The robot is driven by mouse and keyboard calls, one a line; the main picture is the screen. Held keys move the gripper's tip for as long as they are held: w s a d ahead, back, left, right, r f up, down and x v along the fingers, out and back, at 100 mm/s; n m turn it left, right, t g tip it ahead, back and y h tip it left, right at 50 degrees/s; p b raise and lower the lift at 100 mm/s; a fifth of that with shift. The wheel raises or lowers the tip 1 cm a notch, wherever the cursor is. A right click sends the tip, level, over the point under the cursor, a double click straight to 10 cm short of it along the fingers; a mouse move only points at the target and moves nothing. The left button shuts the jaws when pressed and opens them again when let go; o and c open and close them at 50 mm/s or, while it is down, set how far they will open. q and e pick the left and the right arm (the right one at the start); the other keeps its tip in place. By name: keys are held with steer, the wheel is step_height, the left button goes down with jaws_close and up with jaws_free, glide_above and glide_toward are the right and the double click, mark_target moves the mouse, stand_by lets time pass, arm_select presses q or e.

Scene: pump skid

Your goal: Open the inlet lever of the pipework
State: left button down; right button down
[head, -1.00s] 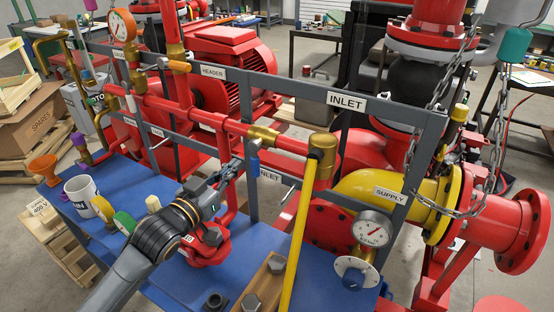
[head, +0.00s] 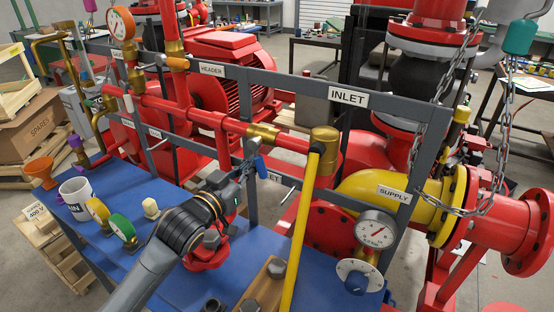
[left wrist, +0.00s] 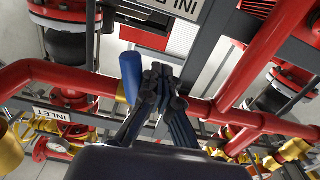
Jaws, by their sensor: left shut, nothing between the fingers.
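A short blue-handled lever (head: 261,168) hangs under a brass valve (head: 263,133) on the red horizontal pipe. A small label (head: 270,176), partly hidden, sits just behind it; it reads INLET in the left wrist view (left wrist: 60,117). My left gripper (head: 247,160) is shut and empty, its tips just left of the blue handle. In the left wrist view, the closed fingers (left wrist: 165,85) are right beside the blue handle (left wrist: 131,76); I cannot tell whether they touch. A larger INLET plate (head: 347,97) is on the grey frame. My right gripper is not in view.
A long yellow bar (head: 300,230) slants down from another brass fitting (head: 323,155), right of my gripper. A dial gauge (head: 375,230) and the yellow supply pipe (head: 370,187) are further right. A mug (head: 78,197) and small gauges stand on the blue deck (head: 130,265).

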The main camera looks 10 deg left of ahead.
arm_select(q)
steer(key=shift+s+d+f, duration=0.1)
steer(key=shift+s+d, duration=0.1)
steer(key=shift+d, duration=0.25)
steer(key=shift+s+d, duration=0.2)
steer(key=shift+d, duration=0.25)
steer(key=shift+s+d+r+p, duration=0.45)
steer(key=shift+s+p, duration=0.45)
steer(key=shift+p, duration=0.05)
steer(key=shift+s+d+r+p, duration=0.4)
steer(key=shift+s+d+p, duration=0.1)
steer(key=shift+s+p, duration=0.45)
steer(key=shift+s+d+r+p, duration=0.45)
steer(key=shift+s+p, duration=0.35)
steer(key=shift+p, duration=0.2)
steer(key=v, duration=0.5)
steer(key=shift+s+p, duration=0.1)
steer(key=shift+p, duration=0.3)
steer(key=shift+f, duration=0.1)
